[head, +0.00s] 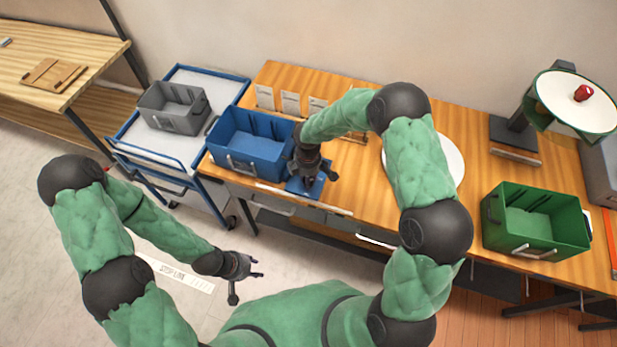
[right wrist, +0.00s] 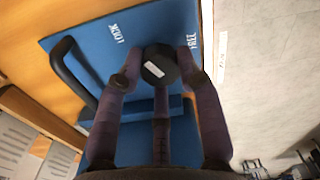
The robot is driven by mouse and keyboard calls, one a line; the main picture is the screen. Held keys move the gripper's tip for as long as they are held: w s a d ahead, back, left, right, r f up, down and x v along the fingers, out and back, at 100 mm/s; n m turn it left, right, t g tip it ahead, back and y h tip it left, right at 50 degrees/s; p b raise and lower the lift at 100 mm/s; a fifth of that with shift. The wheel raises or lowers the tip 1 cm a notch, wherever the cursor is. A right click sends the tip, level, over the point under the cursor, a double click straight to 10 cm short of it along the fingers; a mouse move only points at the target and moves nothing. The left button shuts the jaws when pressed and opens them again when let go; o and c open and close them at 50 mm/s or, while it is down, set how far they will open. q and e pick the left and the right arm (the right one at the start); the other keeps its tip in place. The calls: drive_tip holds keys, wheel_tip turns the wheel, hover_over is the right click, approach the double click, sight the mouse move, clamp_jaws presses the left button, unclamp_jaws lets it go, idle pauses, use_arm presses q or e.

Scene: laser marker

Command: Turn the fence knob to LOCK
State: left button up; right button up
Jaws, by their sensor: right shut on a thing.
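The fence knob (right wrist: 160,66) is a dark, many-sided knob with a short white mark. It stands on a blue plate (right wrist: 90,40) with the words LOCK (right wrist: 118,33) and FREE (right wrist: 193,42) printed in white. My right gripper (right wrist: 158,75) has its fingers around the knob and is shut on it. Which word the white mark points to I cannot tell. In the head view my right gripper (head: 310,178) is over the blue plate at the table's front edge and hides the knob. My left gripper (head: 246,275) is open and empty, over the floor away from the table.
A dark bar handle (right wrist: 72,70) stands on the plate beside the knob. A blue bin (head: 250,145) is just left of the plate; a green bin (head: 535,222) is on the right. A grey bin (head: 172,106) sits on a cart. A round-topped machine (head: 570,100) stands at the back right.

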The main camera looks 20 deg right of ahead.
drive_tip(key=shift+w+a+r, duration=0.15)
drive_tip(key=shift+w+r, duration=0.1)
drive_tip(key=shift+w, duration=0.05)
drive_tip(key=o, duration=1.1)
drive_tip(key=shift+o, duration=0.2)
drive_tip(key=shift+s+a+f, duration=0.1)
drive_tip(key=shift+s+a, duration=0.05)
wheel_tip(320, 180, up, 12)
